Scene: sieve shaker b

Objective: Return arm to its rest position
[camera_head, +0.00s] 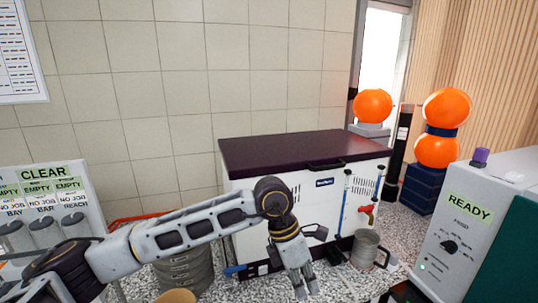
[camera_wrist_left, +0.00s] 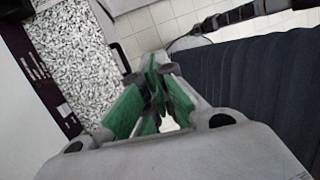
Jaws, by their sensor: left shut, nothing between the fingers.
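My left arm (camera_head: 190,231) comes in from the left in the head view, bends at its wrist and points down. My left gripper (camera_head: 302,286) hangs in front of the white chest-like machine with the dark lid (camera_head: 310,149). Its fingers are shut and empty. In the left wrist view the gripper (camera_wrist_left: 160,110) shows its green inner pads, with the fingertips close together and nothing between them. I cannot make out my right gripper in either view.
A metal jug (camera_head: 366,249) stands under a red tap (camera_head: 366,209) at the machine's front. A grey "READY" box (camera_head: 459,240) is at right. A "CLEAR" rack (camera_head: 48,174) with grey cylinders is at left. Orange balls (camera_head: 372,106) stand behind.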

